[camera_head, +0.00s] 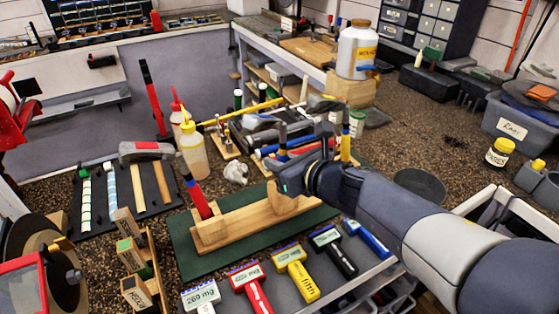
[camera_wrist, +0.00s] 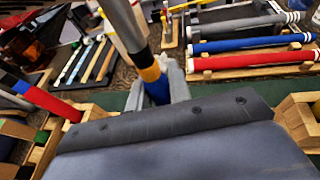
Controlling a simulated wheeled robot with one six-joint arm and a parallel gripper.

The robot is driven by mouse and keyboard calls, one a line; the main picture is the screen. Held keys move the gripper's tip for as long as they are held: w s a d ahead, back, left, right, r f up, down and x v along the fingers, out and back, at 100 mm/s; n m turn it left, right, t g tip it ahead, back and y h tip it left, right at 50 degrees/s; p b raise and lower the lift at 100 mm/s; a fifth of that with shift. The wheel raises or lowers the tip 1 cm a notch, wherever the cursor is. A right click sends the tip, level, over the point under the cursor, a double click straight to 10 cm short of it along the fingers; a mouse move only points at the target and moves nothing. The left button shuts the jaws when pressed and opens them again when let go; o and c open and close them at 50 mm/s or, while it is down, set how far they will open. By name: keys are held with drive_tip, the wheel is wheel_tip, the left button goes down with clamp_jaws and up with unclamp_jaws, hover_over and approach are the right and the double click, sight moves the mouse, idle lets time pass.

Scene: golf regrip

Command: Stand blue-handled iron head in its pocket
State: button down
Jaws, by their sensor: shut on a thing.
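The blue-handled iron (camera_head: 283,143) is upright in my gripper (camera_head: 285,172), its metal head at the top and a black and yellow band above the blue part. In the wrist view its blue grip (camera_wrist: 157,92) sits between the grey fingers of my gripper (camera_wrist: 172,88). My gripper is over the wooden stand (camera_head: 245,218). A red-handled iron (camera_head: 201,200) stands tilted in the stand's left end. A yellow-handled iron (camera_head: 345,148) is upright behind my wrist. The lower end of the blue iron and any pocket under it are hidden by my gripper.
The stand is on a green mat (camera_head: 190,255). Labelled coloured hammer-like tools lie in front, including a red one (camera_head: 250,285) and a yellow one (camera_head: 295,272). Two squeeze bottles (camera_head: 192,150) stand behind. A rack of shafts (camera_head: 270,125) lies close behind my gripper.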

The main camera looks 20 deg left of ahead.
drive_tip(key=c, duration=1.2)
unclamp_jaws()
drive_tip(key=p+v, duration=0.1)
drive_tip(key=v, duration=0.9)
drive_tip(key=shift+d+r, duration=0.2)
drive_tip(key=shift+d, duration=0.15)
drive_tip(key=shift+s, duration=0.15)
drive_tip(key=p+v, duration=0.4)
drive_tip(key=v, duration=0.5)
idle(0.4)
drive_tip(key=b+x, duration=0.2)
drive_tip(key=x, duration=0.3)
drive_tip(key=shift+a, duration=0.15)
